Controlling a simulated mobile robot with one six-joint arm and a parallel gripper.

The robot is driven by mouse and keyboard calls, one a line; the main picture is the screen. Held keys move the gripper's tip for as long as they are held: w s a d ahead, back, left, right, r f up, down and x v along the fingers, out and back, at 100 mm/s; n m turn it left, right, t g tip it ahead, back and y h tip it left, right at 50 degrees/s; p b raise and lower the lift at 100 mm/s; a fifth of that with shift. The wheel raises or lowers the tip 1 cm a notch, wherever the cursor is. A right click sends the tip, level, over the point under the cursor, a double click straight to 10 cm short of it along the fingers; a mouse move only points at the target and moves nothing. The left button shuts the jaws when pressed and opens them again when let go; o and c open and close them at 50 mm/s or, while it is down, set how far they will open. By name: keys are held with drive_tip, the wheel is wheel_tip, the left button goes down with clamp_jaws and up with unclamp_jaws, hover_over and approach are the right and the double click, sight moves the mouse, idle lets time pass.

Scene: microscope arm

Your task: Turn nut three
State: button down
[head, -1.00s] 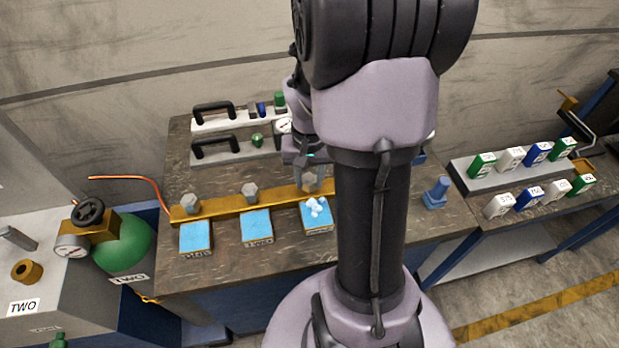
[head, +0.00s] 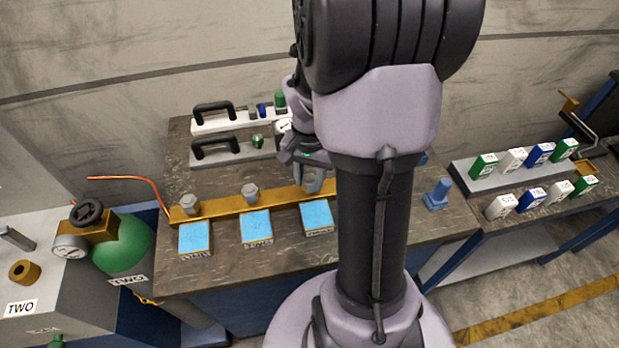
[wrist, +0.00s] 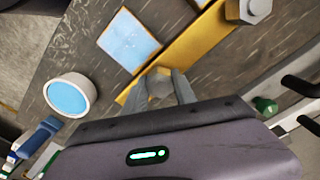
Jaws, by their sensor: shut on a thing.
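A brass bar (head: 222,208) lies along the bench with three grey hex nuts on it. The left nut (head: 190,203) and the middle nut (head: 250,192) stand free. The third nut, at the right of the bar, is between the fingers of my gripper (head: 313,180) and is mostly hidden by them in the head view. In the wrist view my gripper (wrist: 162,88) is shut on the third nut (wrist: 159,89), with a finger on each side. A neighbouring nut (wrist: 256,9) shows at the top right there.
Blue-topped pads (head: 195,238) lie in front of the bar, one by each nut. Black-handled panels (head: 235,150) stand behind. A blue fitting (head: 436,194) stands to the right. A round blue-topped white thing (wrist: 69,95) shows in the wrist view. A green cylinder (head: 122,243) stands at left.

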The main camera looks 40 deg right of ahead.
sight(309, 180)
drive_tip(key=c, duration=1)
unclamp_jaws()
wheel_tip(309, 180, up, 18)
drive_tip(key=p, duration=0.7)
drive_tip(key=shift+f, duration=0.25)
drive_tip(key=s+a+r+n+t+y+b, duration=0.1)
drive_tip(key=s+a+r+n+t, duration=0.1)
drive_tip(key=a, duration=1)
drive_tip(key=s+a+r+n+t+y+b, duration=0.1)
drive_tip(key=s+a+n, duration=0.4)
drive_tip(key=a, duration=0.6)
drive_tip(key=r+n+t+b, duration=0.1)
drive_tip(key=t, duration=0.1)
drive_tip(key=shift+a+t, duration=0.4)
